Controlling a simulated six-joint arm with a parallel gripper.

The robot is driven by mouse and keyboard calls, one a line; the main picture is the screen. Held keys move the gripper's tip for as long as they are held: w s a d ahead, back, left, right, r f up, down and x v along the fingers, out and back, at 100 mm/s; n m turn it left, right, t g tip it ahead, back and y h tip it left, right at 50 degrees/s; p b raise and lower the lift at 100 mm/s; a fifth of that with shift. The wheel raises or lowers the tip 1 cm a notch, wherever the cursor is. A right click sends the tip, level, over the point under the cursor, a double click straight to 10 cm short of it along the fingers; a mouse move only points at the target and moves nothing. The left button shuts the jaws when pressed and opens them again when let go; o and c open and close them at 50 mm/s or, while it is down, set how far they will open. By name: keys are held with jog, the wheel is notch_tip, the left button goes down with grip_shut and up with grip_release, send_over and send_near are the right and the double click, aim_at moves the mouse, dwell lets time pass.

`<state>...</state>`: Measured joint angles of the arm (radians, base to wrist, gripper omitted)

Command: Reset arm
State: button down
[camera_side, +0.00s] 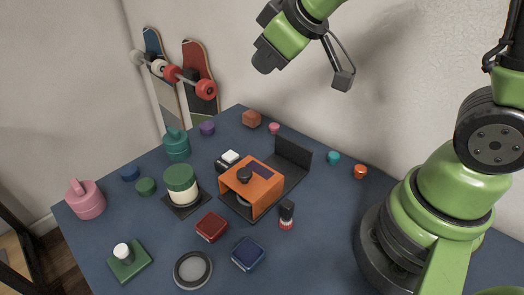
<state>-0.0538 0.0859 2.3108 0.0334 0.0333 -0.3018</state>
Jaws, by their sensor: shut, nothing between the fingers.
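My arm comes in from the top of the view, with its green and dark grey wrist high above the far part of the table. My gripper (342,80) is the small dark end hanging at the right of the wrist, in front of the bare wall. It is shut and empty, well clear of everything on the table. Its fingertips are too small to make out in detail.
The dark blue table (325,230) holds an orange housing (252,186) on a black bracket, a green-and-cream jar (181,185), a pink pot (85,200), a round grey dish (193,269) and several small blocks and caps. Two skateboards (200,75) lean against the wall behind.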

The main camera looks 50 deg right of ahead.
jog(key=s+r+m, duration=0.3)
jog(key=s, duration=0.5)
jog(key=s+a+r+m+g+y, duration=0.1)
jog(key=s+r+m, duration=0.2)
jog(key=s, duration=0.5)
jog(key=shift+s+r+m+y, duration=0.2)
jog(key=shift+s+m+y, duration=0.15)
jog(key=shift+m, duration=0.45)
jog(key=w+m+g, duration=0.4)
jog(key=w+m, duration=0.3)
jog(key=w, duration=0.7)
jog(key=w+a+f+m+g+h, duration=0.2)
jog(key=w+f+m+g, duration=0.1)
jog(key=w+f+m, duration=0.4)
jog(key=w+f, duration=0.3)
jog(key=f, duration=0.3)
jog(key=shift+w, duration=0.2)
